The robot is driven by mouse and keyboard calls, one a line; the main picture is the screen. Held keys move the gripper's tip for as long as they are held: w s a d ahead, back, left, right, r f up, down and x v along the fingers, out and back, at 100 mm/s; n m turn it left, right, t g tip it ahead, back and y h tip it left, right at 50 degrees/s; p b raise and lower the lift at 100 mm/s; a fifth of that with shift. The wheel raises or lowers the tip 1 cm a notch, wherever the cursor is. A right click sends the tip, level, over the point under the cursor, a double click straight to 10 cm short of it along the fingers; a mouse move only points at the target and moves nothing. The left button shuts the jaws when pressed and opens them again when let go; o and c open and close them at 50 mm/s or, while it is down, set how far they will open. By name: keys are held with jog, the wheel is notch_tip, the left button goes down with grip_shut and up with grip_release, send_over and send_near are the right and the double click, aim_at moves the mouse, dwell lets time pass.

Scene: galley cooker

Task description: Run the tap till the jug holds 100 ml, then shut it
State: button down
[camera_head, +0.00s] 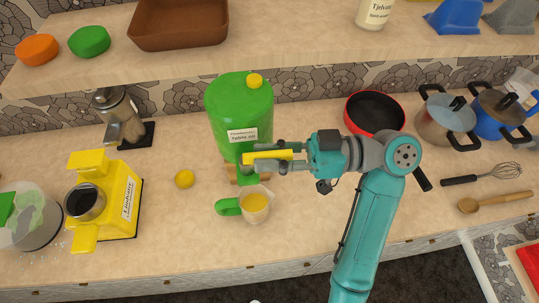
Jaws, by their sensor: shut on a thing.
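A green drum (238,105) with a yellow cap and a white label reading something like "table oil" stands on the counter. A yellow tap lever (268,155) shows at its lower front. My gripper (268,158) is shut on the lever, its grey fingers above and below it. Below the tap stands a clear jug (257,205) with a green handle to the left, upright on the counter. Yellow liquid shows inside it. The level marks are too small to read. The spout is mostly hidden by the gripper, and I cannot tell whether liquid is flowing.
A yellow machine (124,205) and a yellow ball (184,179) stand left of the jug. A shelf (300,50) runs above. Counter in front of the jug is clear.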

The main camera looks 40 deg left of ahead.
jog(key=c, duration=1)
grip_release()
jog(key=v, duration=1.2)
